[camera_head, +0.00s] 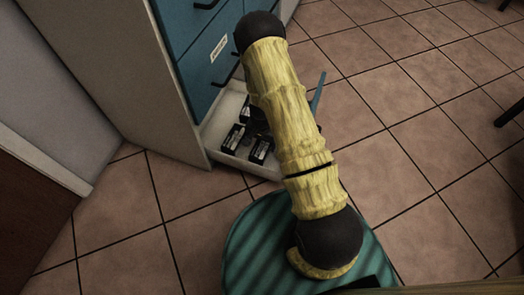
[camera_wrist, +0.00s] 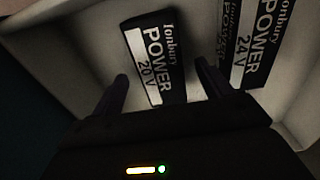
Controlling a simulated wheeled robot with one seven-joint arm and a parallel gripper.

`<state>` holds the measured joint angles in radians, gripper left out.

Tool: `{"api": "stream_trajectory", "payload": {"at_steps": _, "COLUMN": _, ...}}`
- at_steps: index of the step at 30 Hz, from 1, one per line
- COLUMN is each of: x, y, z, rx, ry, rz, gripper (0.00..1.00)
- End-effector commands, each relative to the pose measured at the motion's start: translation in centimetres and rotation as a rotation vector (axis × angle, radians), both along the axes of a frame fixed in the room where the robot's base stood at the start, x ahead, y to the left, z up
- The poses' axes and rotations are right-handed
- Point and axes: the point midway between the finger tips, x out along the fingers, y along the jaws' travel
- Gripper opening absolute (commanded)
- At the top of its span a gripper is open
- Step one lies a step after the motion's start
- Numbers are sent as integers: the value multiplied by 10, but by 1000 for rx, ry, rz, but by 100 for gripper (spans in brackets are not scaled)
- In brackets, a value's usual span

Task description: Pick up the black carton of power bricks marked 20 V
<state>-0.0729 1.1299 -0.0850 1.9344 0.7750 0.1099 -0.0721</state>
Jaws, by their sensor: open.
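The black carton marked 20 V (camera_wrist: 150,58) lies in a pale drawer in the wrist view, its white label band along its left side. My gripper (camera_wrist: 162,70) is open, one finger by the carton's left side and the other by its right. I cannot tell how far above it the fingers are. Nothing is held. Black cartons show in the open drawer there, too small to read.
A black carton marked 24 V (camera_wrist: 264,42) lies to the right, with another dark carton (camera_wrist: 229,40) close against it. The pale drawer (camera_head: 232,106) is pulled out at the bottom of a blue-fronted cabinet (camera_head: 203,62).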

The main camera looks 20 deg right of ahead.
Motion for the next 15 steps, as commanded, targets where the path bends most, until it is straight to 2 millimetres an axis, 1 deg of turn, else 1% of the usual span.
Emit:
{"api": "stream_trajectory", "payload": {"at_steps": 1, "x": 0, "y": 0, "z": -11, "rx": 0, "ry": 0, "rz": 1, "gripper": 78}}
{"api": "stream_trajectory", "payload": {"at_steps": 6, "x": 1, "y": 0, "z": -27, "rx": 0, "ry": 0, "rz": -1, "gripper": 78}}
{"api": "stream_trajectory", "payload": {"at_steps": 15, "x": 1, "y": 0, "z": -28, "rx": 0, "ry": 0, "rz": 0, "gripper": 78}}
